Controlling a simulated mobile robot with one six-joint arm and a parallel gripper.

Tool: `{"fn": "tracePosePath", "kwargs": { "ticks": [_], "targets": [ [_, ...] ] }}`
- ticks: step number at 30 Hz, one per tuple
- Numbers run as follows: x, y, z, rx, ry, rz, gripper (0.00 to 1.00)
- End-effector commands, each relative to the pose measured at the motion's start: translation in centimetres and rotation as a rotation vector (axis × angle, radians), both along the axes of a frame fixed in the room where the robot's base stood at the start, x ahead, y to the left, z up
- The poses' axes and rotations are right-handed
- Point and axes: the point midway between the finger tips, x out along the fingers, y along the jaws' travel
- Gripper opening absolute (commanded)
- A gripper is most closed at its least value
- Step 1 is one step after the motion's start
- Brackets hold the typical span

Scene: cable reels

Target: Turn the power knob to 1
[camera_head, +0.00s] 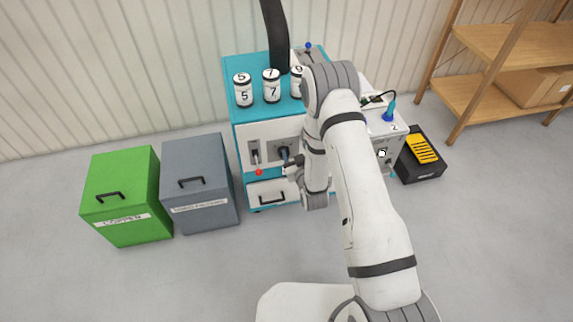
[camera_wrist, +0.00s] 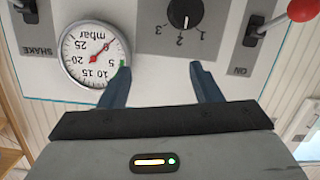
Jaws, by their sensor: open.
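The power knob (camera_wrist: 184,12) is a black round knob on a dark grey plate (camera_wrist: 152,40), at the top of the wrist view, which shows the panel upside down. In the head view my gripper (camera_head: 288,164) is at the machine's front, partly covering the knob's plate.
A pressure gauge (camera_wrist: 95,55), a SHAKE switch (camera_wrist: 28,10) and an ON lever with a red ball (camera_wrist: 302,9) flank the knob. Numbered cans (camera_head: 243,91) stand on the blue machine (camera_head: 236,66). Green (camera_head: 122,180) and grey (camera_head: 198,165) bins stand at left.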

Motion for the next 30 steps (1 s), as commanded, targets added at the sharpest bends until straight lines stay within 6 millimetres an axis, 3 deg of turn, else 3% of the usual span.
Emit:
{"fn": "tracePosePath", "kwargs": {
  "ticks": [1, 3, 6, 11, 14, 24, 30],
  "targets": [
    [-1.0, 0.3, -2.7, 0.004, -0.028, 0.012, 0.58],
    [-2.1, 0.6, -4.4, 0.013, -0.076, 0.023, 0.58],
    [-3.4, 0.8, -6.1, 0.021, -0.128, 0.033, 0.58],
    [-4.3, 1.0, -7.1, 0.03, -0.171, 0.04, 0.58],
    [-3.6, 1.2, -7.1, 0.032, -0.181, 0.041, 0.58],
    [1.4, 2.8, -7.1, 0.031, -0.179, 0.04, 0.58],
    [2.8, 3.3, -7.0, 0.031, -0.177, 0.04, 0.58]
  ]
}}
